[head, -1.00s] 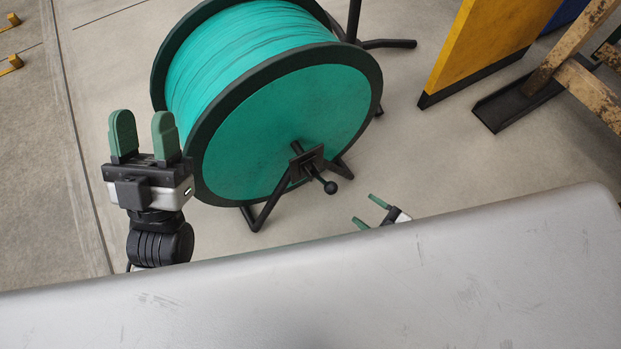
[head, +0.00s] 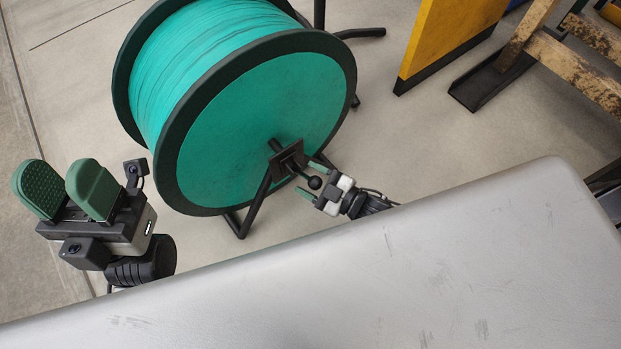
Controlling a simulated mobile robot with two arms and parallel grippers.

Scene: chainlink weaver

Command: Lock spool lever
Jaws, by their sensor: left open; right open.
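The spool (head: 265,125) is a large drum of teal wire with black rims, held on a black stand (head: 252,208). The spool lever (head: 315,183) is a short black rod with a ball knob, coming out of a dark square plate (head: 287,158) at the hub. My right gripper (head: 313,180) is open, with its green fingers on either side of the knob; I cannot tell whether they touch it. My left gripper (head: 68,188) is open and empty, to the left of the spool and apart from it.
A broad grey metal surface, possibly part of my own body, fills the bottom. A yellow panel (head: 450,35) and a worn wooden frame (head: 575,70) on a dark foot stand at the upper right. The concrete floor (head: 400,135) between them and the spool is clear.

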